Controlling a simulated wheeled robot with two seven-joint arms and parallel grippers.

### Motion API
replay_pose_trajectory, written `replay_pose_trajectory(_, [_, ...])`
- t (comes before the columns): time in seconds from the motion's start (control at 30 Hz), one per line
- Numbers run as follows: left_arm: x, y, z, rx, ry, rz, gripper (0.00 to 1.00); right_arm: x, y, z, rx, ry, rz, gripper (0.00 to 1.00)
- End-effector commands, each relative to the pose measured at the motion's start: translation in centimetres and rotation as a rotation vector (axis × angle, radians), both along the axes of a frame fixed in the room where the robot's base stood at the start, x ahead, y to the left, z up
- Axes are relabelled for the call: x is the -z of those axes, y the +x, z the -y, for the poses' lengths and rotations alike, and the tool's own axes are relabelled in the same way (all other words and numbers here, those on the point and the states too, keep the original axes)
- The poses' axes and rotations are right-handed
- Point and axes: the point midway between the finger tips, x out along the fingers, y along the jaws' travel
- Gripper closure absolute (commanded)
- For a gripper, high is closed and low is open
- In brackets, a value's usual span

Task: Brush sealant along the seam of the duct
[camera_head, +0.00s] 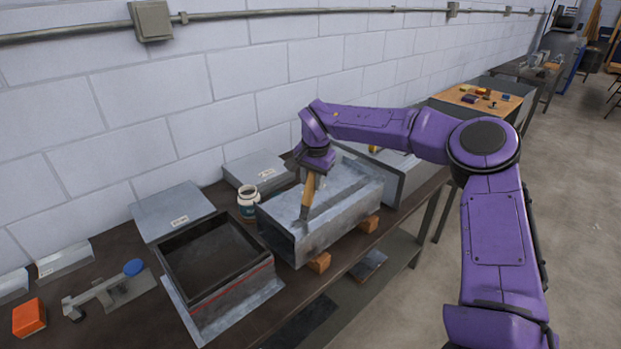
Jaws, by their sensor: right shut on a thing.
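The duct (340,222) is a grey sheet-metal box lying on wooden blocks on the workbench. Its open end faces the front left. My right gripper (312,172) is above the duct's top face, shut on a brush (308,194) with a wooden handle. The brush points down, slightly tilted, and its tip is at or just above the top face near the open end; I cannot tell if it touches. A white jar with a dark label (248,203), perhaps the sealant, stands behind the duct's left end. The seam is not clearly made out. My left gripper is not in view.
Wooden blocks (319,262) support the duct. An open square metal frame (222,290) stands to its left. Flat metal boxes (172,211) lie along the wall. A clamp-like tool (100,294) and an orange block (29,318) lie at far left. Another duct piece (408,175) is at right.

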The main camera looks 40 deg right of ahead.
Motion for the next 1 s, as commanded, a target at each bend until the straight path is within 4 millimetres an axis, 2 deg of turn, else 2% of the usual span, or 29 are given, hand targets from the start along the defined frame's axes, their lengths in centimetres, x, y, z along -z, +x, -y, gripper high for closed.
replay_pose_trajectory(0.23, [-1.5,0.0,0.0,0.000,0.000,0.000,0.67,-2.7,0.0,0.0,0.001,0.001,0.002,1.00])
replay_pose_trajectory(0.6, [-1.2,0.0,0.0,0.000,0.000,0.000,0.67,-6.6,0.0,0.0,0.001,0.000,0.002,1.00])
replay_pose_trajectory(1.0, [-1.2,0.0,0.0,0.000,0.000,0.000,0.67,-7.1,0.0,-0.1,0.000,0.000,0.001,1.00])
